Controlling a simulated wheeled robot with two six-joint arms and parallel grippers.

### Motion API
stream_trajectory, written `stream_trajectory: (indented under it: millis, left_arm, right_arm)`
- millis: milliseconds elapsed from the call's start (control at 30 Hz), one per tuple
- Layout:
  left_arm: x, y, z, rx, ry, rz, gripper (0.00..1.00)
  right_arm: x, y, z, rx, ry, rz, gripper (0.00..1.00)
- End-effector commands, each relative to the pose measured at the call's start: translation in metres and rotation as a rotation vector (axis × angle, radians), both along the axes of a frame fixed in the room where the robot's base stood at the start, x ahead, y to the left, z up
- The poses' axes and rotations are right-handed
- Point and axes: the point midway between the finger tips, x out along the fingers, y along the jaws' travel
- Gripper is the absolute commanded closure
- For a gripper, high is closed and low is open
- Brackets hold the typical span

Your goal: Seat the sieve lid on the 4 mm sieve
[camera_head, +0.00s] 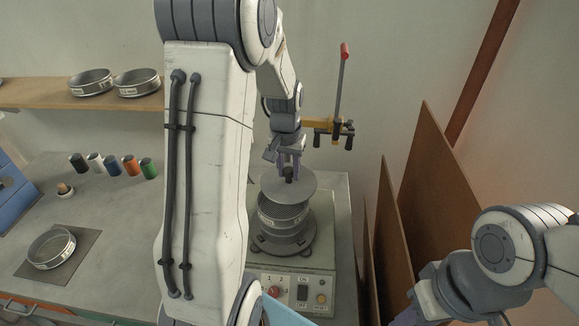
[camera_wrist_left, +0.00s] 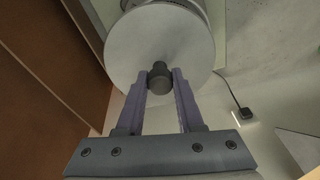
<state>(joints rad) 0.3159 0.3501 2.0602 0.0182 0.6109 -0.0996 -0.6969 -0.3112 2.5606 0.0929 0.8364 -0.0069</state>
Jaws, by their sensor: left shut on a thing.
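The sieve lid (camera_head: 274,187) is a flat grey disc with a dark knob. My left gripper (camera_head: 289,174) is shut on that knob and holds the lid above the sieve stack. In the left wrist view the lid (camera_wrist_left: 165,38) and its knob sit between the fingertips of my left gripper (camera_wrist_left: 160,80). The sieve (camera_head: 283,222) is a round metal ring with mesh, standing on the shaker under the lid; the lid looks apart from its rim and a little off. Its size label is too small to read. My right arm is at the lower right, with its fingertips out of frame.
The shaker (camera_head: 334,279) has buttons on its front. A clamp with a red-tipped lever (camera_head: 342,80) stands behind. Brown boards (camera_head: 430,190) lean at right. Another sieve (camera_head: 51,248) lies on a mat at left. Two sieves are on the shelf (camera_head: 40,92). Several small jars (camera_head: 112,165) stand on the bench.

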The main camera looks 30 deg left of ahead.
Motion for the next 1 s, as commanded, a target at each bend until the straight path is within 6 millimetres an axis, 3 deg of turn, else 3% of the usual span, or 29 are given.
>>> stream_trajectory:
  millis: [233, 1000]
  left_arm:
    - [-0.007, 0.016, -0.014, 0.000, -0.001, 0.027, 1.00]
    - [-0.007, 0.015, -0.053, 0.000, -0.001, 0.025, 1.00]
  right_arm:
    - [0.000, 0.000, -0.013, 0.000, 0.000, -0.002, 0.62]
    - [0.000, 0.000, -0.044, 0.000, 0.001, -0.008, 0.62]
